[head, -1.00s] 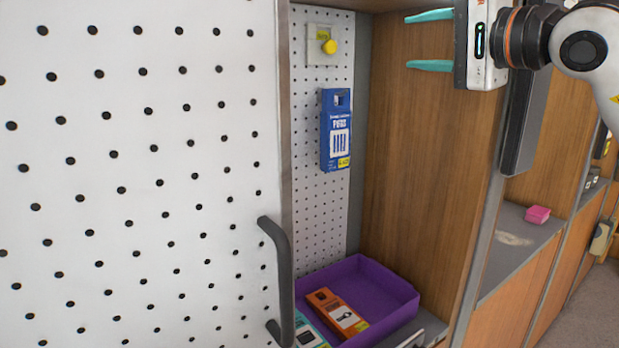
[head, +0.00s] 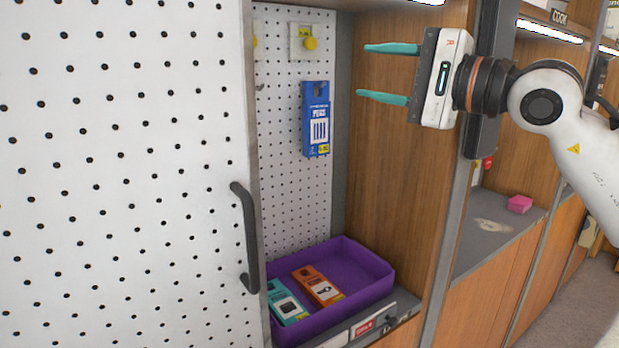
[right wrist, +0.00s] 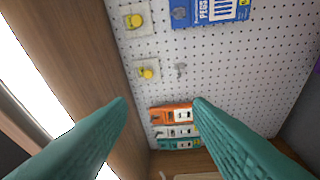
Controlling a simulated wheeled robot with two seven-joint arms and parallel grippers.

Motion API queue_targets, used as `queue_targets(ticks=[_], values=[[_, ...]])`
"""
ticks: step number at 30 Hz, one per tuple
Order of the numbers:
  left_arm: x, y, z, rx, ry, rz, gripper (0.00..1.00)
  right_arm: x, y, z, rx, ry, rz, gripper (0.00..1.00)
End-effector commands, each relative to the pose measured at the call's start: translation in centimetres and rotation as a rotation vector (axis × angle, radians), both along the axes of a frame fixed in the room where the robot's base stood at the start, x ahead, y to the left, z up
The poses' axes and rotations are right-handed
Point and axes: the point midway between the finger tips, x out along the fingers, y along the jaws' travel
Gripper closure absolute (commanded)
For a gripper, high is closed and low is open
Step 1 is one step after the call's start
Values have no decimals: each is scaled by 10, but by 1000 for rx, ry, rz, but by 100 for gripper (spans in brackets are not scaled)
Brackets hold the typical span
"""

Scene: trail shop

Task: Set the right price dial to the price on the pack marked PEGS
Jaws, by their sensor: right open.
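The blue pack marked PEGS (head: 316,120) hangs on the pegboard inside the cabinet; its small yellow price tag is too blurred to read. Above it is the right dial, a yellow knob (head: 310,43) on a pale plate. A second yellow knob (head: 255,41) is mostly hidden by the white door. The right wrist view is turned sideways: it shows the right knob (right wrist: 134,20) beside the blue pack (right wrist: 210,10), and the other knob (right wrist: 148,72) below. My right gripper (head: 361,70) is open and empty, to the right of the right knob and apart from it. My left gripper is not in view.
A white perforated door (head: 120,170) with a dark handle (head: 246,235) covers the left. A wooden side wall (head: 400,190) stands close behind my right gripper. A purple tray (head: 375,268) below holds orange and teal packs. The wrist view shows several more packs (right wrist: 172,115).

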Motion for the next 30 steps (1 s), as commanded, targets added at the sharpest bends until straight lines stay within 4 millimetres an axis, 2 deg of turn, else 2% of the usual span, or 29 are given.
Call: queue_targets(ticks=[3, 8, 10, 12, 16, 19, 23, 24, 26, 27, 29, 30], values=[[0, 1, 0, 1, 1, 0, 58, -8, 23, -21, 144, 96, 129, 54], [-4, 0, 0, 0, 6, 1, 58, -25, 46, -47, 433, 283, 328, 54], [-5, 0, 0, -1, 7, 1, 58, -33, 50, -59, 620, 407, 430, 54], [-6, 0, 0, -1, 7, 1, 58, -38, 46, -72, 856, 557, 532, 54], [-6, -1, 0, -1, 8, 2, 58, -34, 17, -106, 1354, 843, 668, 54], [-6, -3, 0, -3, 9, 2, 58, -22, -18, -150, 1767, 1038, 709, 54], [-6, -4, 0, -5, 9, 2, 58, -10, -63, -234, 2329, 1227, 671, 54], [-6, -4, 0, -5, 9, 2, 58, -11, -75, -262, 2491, 1260, 641, 54], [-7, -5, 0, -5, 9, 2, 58, -15, -90, -306, 2726, 1289, 579, 54], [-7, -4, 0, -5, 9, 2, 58, -21, -98, -335, -2773, -1248, -508, 54], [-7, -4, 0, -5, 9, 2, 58, -33, -109, -378, -2658, -1098, -372, 54], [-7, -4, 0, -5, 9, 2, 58, -44, -114, -406, -2584, -1000, -289, 54]])
